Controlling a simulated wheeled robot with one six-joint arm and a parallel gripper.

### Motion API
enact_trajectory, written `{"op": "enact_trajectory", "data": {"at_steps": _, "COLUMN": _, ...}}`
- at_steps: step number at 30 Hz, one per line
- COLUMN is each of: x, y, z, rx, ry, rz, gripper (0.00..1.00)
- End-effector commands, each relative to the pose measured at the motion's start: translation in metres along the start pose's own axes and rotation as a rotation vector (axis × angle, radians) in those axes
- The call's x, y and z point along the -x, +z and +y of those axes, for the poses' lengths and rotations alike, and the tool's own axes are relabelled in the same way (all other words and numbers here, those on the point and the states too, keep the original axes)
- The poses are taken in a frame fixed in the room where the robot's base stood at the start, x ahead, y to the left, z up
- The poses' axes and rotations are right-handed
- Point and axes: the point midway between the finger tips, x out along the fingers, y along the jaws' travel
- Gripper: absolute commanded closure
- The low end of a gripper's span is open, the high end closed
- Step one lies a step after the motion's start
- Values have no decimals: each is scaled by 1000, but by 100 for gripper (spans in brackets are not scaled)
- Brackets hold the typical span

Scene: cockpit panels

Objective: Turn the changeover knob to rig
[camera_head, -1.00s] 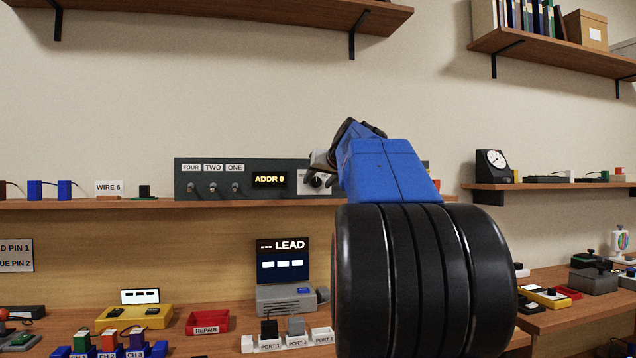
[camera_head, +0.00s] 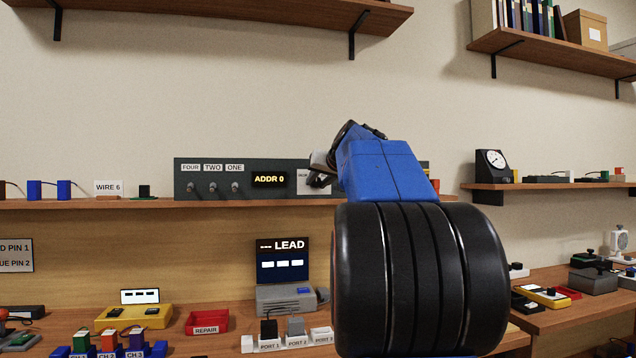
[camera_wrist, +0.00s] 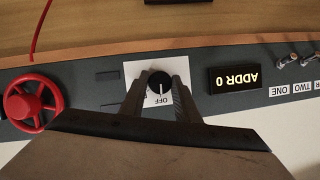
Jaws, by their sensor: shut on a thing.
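The changeover knob is a black round knob (camera_wrist: 159,83) on a white plate (camera_wrist: 182,66) of the dark grey panel (camera_head: 205,173). In the wrist view the picture is upside down, and the word OFF reads by the knob; another label beside it is mostly hidden by a finger. My gripper (camera_wrist: 160,88) has one finger on each side of the knob and is shut on it. In the head view my blue and black arm covers much of the plate and the knob.
The panel stands on a wooden shelf (camera_head: 120,204) and has several toggle switches (camera_head: 213,188) and an ADDR 0 display (camera_head: 270,180). A red handwheel (camera_wrist: 33,103) sits on the panel, at the left of the wrist view. A red cable hangs near it.

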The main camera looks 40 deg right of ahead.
Motion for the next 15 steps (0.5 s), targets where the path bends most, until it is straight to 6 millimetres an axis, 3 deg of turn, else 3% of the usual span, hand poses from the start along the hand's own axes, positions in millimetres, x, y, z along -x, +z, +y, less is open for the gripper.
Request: {"op": "enact_trajectory", "data": {"at_steps": 15, "x": 0, "y": 1, "z": 4, "rx": -378, "ry": -158, "rz": 17, "gripper": 94}}
